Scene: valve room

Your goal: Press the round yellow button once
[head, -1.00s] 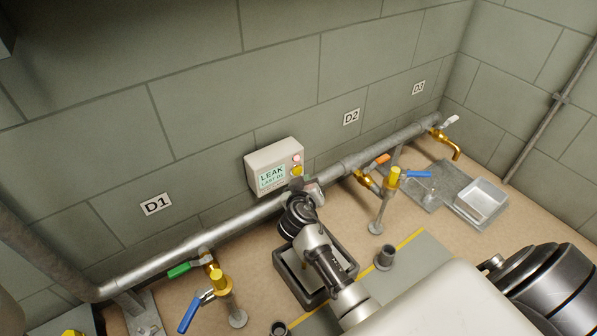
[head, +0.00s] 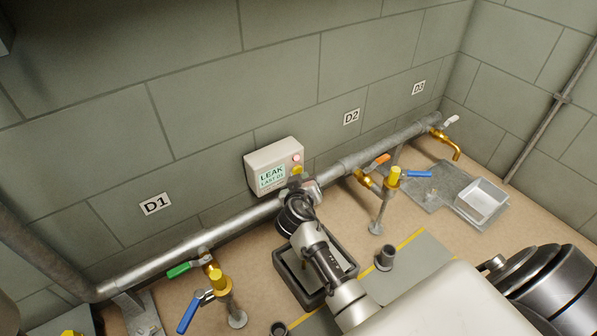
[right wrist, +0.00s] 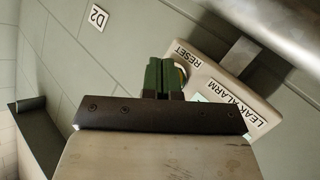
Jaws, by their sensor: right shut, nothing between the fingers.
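The round yellow button (head: 297,170) is on the front of a pale alarm box (head: 262,160) on the wall, below a red lamp (head: 295,158). My right gripper (head: 296,182) is just below and in front of the button in the head view. The right wrist view shows its green fingers (right wrist: 163,78) shut together, empty, and pointing at the box face (right wrist: 205,80) by the word RESET. They hide most of the button there. I cannot tell whether the fingertips touch it. My left gripper is not in view.
A grey pipe (head: 232,221) runs along the wall just below the box. Valves with a green lever (head: 180,269), an orange lever (head: 381,159) and blue levers (head: 417,174) stand along it. A dark tray (head: 313,299) lies under my right arm.

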